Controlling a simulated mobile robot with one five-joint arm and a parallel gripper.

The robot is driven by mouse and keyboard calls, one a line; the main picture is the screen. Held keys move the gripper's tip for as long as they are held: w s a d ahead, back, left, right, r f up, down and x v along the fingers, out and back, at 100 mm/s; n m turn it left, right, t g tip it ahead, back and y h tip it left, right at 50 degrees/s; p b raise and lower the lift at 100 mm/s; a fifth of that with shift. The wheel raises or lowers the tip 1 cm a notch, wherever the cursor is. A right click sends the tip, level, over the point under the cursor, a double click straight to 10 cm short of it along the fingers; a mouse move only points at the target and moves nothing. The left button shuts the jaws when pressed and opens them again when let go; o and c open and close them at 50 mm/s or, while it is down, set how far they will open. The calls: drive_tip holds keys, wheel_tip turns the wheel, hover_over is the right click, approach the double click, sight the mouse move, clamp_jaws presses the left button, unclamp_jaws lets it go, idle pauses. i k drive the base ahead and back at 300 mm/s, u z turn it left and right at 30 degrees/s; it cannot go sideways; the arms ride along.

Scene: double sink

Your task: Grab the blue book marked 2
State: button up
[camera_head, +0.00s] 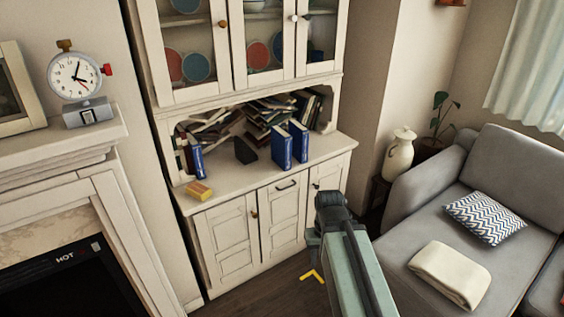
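Two blue books stand upright close together on the cabinet counter: a front one (282,148) and one (299,143) just right of it. A thinner blue book (197,162) stands at the counter's left end. Their spines carry small pale marks, too small for me to read, so I cannot tell which is marked 2. My arm rises from the bottom edge, right of centre, in front of the cabinet and below the books. I cannot make out my gripper's fingers; no held thing shows.
The white cabinet (232,235) has a counter with a yellow block (199,190), a dark block (245,150) and a heap of books behind. A fireplace with a clock (76,78) is left. A grey sofa (510,175) and white vase (399,155) are right.

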sight(281, 140)
drive_tip(key=z, duration=0.05)
drive_tip(key=k, duration=0.15)
drive_tip(key=z, duration=0.9)
drive_tip(key=i, duration=1.7)
drive_tip(key=u, duration=3.05)
